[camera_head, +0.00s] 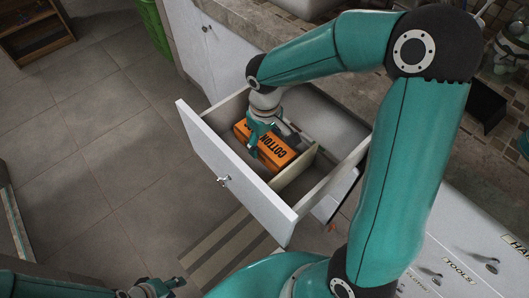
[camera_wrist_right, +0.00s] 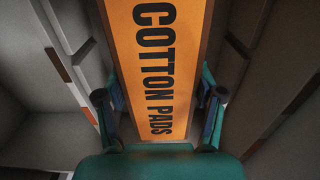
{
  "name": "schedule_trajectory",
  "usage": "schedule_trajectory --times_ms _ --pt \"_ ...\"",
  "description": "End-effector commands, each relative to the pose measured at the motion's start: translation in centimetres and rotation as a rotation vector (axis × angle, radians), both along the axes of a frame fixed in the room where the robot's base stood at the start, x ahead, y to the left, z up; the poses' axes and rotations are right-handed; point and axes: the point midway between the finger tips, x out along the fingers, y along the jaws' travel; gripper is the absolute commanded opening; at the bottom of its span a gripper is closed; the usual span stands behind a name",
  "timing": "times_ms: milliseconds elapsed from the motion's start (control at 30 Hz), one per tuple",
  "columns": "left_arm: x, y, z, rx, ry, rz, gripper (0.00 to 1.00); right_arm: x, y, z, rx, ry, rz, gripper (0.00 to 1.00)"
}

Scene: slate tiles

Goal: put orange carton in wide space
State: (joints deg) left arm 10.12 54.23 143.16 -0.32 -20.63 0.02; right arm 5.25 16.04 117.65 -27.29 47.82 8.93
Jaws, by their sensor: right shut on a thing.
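The orange carton (camera_head: 278,150), lettered "COTTON PADS", is inside the open drawer (camera_head: 205,135), in the larger-looking compartment left of the cross divider (camera_head: 297,168). My right gripper (camera_head: 258,137) reaches down into the drawer and is shut on the carton. In the right wrist view the carton (camera_wrist_right: 157,60) lies between the two fingers of the right gripper (camera_wrist_right: 160,112). Whether the carton's underside touches the drawer floor is hidden. My left gripper (camera_head: 165,287) is at the bottom left, away from the drawer; its fingers are too small to read.
The drawer front with its knob (camera_head: 223,181) stands out over the tiled floor (camera_head: 100,120). A countertop (camera_head: 310,45) runs behind the drawer. A green crate (camera_head: 155,25) stands at the top left, and a striped mat (camera_head: 225,250) lies below the drawer.

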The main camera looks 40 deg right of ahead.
Motion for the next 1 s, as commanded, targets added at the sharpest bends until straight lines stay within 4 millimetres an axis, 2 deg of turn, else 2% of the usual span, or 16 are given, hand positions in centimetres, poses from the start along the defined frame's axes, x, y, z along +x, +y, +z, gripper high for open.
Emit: schedule_trajectory --times_ms 167,400,767,800,933,1000 --pt "0.0 0.0 -0.3 0.000 0.000 0.000 0.40 -0.1 0.0 -1.2 0.001 0.002 -0.001 0.32" --pt "0.0 0.0 -1.1 0.000 0.000 0.000 0.40 -0.1 0.0 -4.4 0.001 0.003 -0.001 0.32" --pt "0.0 0.0 -1.3 0.000 0.000 0.000 0.40 0.0 0.0 -4.8 0.000 0.000 -0.001 0.32" --pt "0.0 0.0 -1.3 0.000 0.000 0.000 0.40 0.0 0.0 -4.8 0.000 0.000 -0.001 0.71" --pt "0.0 0.0 -1.2 0.000 0.000 0.000 0.40 -0.1 0.0 -4.7 0.000 0.000 -0.001 0.93" --pt "0.0 0.0 -1.2 0.000 0.000 0.000 0.40 -0.1 0.0 -4.7 0.000 0.000 -0.001 0.93"
